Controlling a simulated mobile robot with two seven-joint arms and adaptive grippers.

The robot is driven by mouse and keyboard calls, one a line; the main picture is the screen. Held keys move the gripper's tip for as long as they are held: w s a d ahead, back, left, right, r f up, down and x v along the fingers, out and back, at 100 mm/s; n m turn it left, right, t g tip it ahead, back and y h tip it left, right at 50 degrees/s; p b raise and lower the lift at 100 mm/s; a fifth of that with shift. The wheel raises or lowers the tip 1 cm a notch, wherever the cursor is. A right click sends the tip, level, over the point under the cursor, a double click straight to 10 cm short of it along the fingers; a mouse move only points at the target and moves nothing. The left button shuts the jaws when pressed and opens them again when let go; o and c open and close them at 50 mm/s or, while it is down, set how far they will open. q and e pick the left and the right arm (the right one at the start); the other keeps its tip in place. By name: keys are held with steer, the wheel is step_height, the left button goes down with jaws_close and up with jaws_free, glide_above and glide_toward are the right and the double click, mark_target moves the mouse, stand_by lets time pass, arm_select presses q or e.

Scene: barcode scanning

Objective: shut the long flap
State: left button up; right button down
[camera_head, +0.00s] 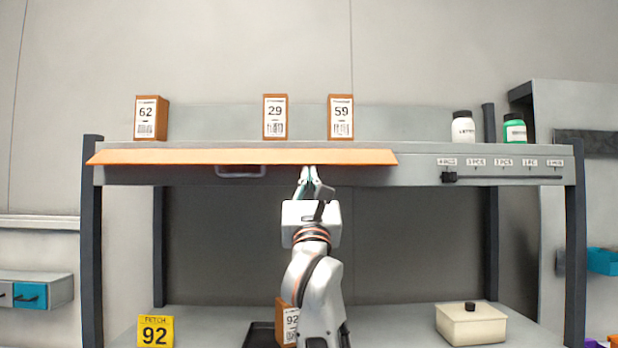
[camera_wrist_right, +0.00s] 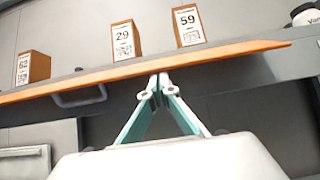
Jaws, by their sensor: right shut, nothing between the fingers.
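The long flap (camera_head: 210,157) is an orange-brown panel along the front of the upper shelf, at the left and middle. It stands out from the shelf front, raised, with its front edge toward me. It also shows in the right wrist view (camera_wrist_right: 230,52). My right gripper (camera_head: 309,170) is shut and empty, its fingertips at or just under the flap's lower side, right of its middle. I cannot tell whether they touch it. It also shows in the right wrist view (camera_wrist_right: 158,82). A grey handle (camera_head: 240,171) shows below the flap. My left gripper is not in view.
Boxes marked 62 (camera_head: 151,118), 29 (camera_head: 275,117) and 59 (camera_head: 340,117) stand on the upper shelf, with white (camera_head: 463,128) and green (camera_head: 514,130) bottles at right. A slider (camera_head: 449,177) is on the shelf front. Below are a box marked 92 (camera_head: 287,322) and a lidded cream container (camera_head: 470,325).

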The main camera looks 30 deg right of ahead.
mark_target(310, 160)
steer(key=shift+s+r, duration=0.15)
steer(key=shift+r, duration=0.05)
steer(key=shift+a+r, duration=0.1)
steer(key=shift+s+a+r+p, duration=0.2)
steer(key=shift+s+r+p, duration=0.2)
steer(key=shift+r+p, duration=0.1)
stand_by(0.4)
steer(key=shift+s+a+r, duration=0.15)
steer(key=shift+s+r, duration=0.1)
steer(key=shift+r, duration=0.45)
steer(key=shift+r, duration=0.65)
